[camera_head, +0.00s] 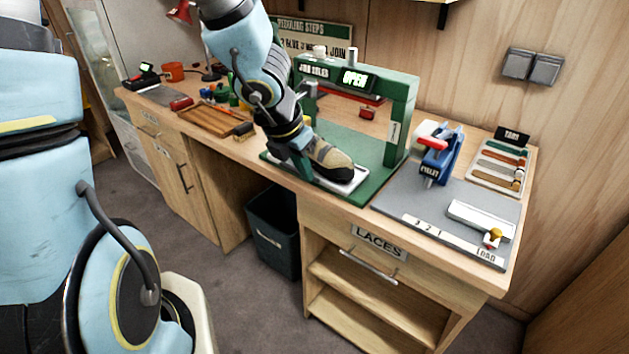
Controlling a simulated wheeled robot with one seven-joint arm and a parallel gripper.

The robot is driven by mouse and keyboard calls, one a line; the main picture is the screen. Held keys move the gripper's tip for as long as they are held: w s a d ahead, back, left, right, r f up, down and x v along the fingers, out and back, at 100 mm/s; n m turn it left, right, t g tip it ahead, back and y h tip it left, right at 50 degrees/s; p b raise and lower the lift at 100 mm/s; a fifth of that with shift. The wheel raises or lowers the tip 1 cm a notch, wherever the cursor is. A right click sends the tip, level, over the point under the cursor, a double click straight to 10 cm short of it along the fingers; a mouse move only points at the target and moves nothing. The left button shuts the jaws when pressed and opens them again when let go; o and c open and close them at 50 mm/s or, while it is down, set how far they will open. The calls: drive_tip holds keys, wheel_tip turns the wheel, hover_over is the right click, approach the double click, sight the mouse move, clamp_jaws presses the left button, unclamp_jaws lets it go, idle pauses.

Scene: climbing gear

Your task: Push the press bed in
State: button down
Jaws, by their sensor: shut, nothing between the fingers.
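The green press (403,118) stands on the workbench, with a sign on its top beam reading "OPEN". Its bed (360,184) is a light plate on the green base, at the front near the bench edge. A tan and dark shoe (328,157) lies on the bed. My gripper (301,166) is shut, at the left end of the shoe and bed, pointing down. My arm hides part of the press's left side, and I cannot tell whether the fingers touch the bed or the shoe.
A blue eyelet tool (437,160) stands on a grey mat (399,196) to the right. A tray of coloured pieces (482,178) is behind it. A wooden tray (205,124) lies to the left. A dark bin (274,232) stands below, beside the "LACES" drawer (372,262).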

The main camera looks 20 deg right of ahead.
sight(325, 183)
drive_tip(key=shift+w+d+f+b, duration=0.65)
drive_tip(key=shift+d+f+b, duration=0.4)
drive_tip(key=shift+f, duration=0.4)
drive_tip(key=shift+w+d+f+b, duration=0.6)
drive_tip(key=shift+d+f+b, duration=0.2)
drive_tip(key=shift+d+f, duration=0.5)
drive_tip(key=shift+w+d+f+b, duration=0.65)
drive_tip(key=shift+d+f+b, duration=0.3)
drive_tip(key=shift+f, duration=0.65)
